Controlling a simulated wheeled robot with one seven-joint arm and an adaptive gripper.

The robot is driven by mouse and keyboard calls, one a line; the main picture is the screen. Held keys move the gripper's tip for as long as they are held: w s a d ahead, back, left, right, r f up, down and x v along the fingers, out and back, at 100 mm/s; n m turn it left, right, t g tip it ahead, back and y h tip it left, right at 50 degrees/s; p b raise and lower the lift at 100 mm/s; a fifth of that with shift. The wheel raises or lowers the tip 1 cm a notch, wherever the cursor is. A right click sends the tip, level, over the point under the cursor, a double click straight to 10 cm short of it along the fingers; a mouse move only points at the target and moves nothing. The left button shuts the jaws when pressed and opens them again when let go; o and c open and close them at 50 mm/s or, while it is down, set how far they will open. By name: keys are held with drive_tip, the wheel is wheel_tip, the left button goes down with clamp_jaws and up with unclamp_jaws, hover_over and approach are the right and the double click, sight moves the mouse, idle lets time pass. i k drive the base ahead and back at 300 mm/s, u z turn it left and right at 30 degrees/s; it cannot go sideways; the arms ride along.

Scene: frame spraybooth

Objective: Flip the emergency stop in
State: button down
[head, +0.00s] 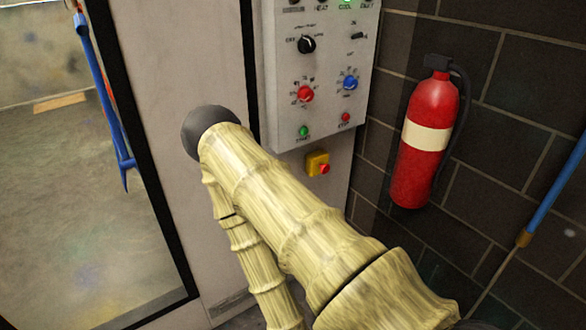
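The emergency stop is a small yellow box (318,164) with a red button (324,169) on its front. In the head view it is mounted on the pale cabinet wall below the control panel, just right of my sleeved arm. The red button stands out from the box; whether it is pressed in cannot be told at this size. My arm, in a ribbed cream sleeve, crosses the lower middle and has a dark rounded part at its upper left. My gripper's fingers do not show.
The grey control panel (327,70) carries knobs and buttons above the stop. A red fire extinguisher (412,175) hangs on the dark block wall at right. A blue pole (555,190) is at far right. A dark-framed opening with a blue rod (100,90) is at left.

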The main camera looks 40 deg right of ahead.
sight(325, 168)
drive_tip(key=i, duration=0.55)
drive_tip(key=z, duration=0.75)
drive_tip(key=i, duration=0.5)
drive_tip(key=z, duration=0.65)
